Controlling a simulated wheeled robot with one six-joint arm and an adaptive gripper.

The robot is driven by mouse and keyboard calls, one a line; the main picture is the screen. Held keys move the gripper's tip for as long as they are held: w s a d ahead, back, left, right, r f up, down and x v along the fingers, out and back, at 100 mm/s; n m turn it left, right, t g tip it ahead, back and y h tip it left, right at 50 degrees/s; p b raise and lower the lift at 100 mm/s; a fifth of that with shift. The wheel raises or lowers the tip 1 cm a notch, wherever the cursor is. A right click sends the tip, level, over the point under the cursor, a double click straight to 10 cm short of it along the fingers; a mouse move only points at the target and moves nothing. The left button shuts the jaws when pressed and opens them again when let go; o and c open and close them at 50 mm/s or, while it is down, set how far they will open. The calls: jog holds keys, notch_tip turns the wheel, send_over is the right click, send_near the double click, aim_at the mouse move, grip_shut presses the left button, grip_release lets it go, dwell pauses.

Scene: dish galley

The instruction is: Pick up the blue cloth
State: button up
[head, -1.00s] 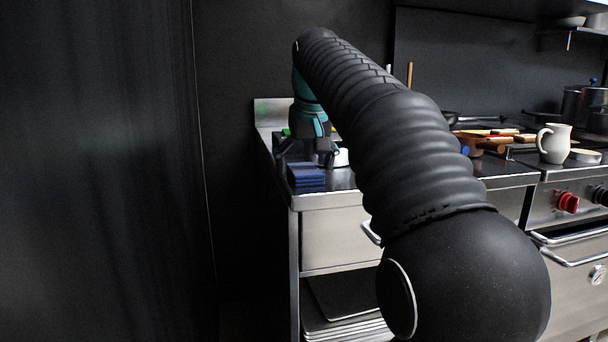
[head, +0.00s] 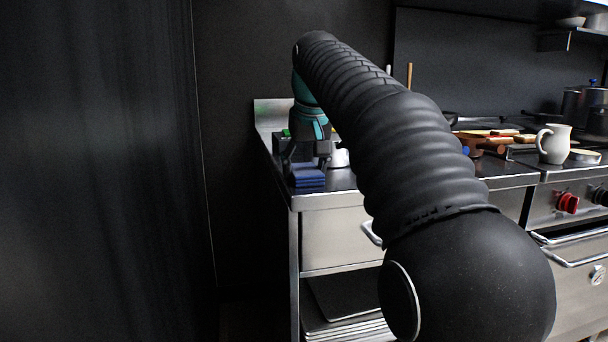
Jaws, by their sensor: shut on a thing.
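The blue cloth (head: 308,179) is a folded, layered stack on the metal counter near its front left corner. My gripper (head: 308,163) is at the cloth's upper back edge, with its fingers down around the top layers. It is shut on the cloth. The top of the cloth looks pinched and slightly raised, while its lower layers still look level with the counter. The far finger and the exact grip are partly hidden by the cloth and the gripper body.
A dark box with something green (head: 286,133) stands behind the cloth on the left. A white round item (head: 339,158) is just right of the gripper. The counter's front edge (head: 330,201) is close to the cloth.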

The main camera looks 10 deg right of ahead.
aim_at(305, 169)
jog(key=shift+r, duration=0.1)
notch_tip(305, 169, up, 8)
jog(key=p, duration=0.3)
jog(key=shift+w+p, duration=0.1)
jog(key=shift+p, duration=0.2)
jog(key=shift+r, duration=1.1)
jog(key=o, duration=0.3)
jog(key=shift+c, duration=0.9)
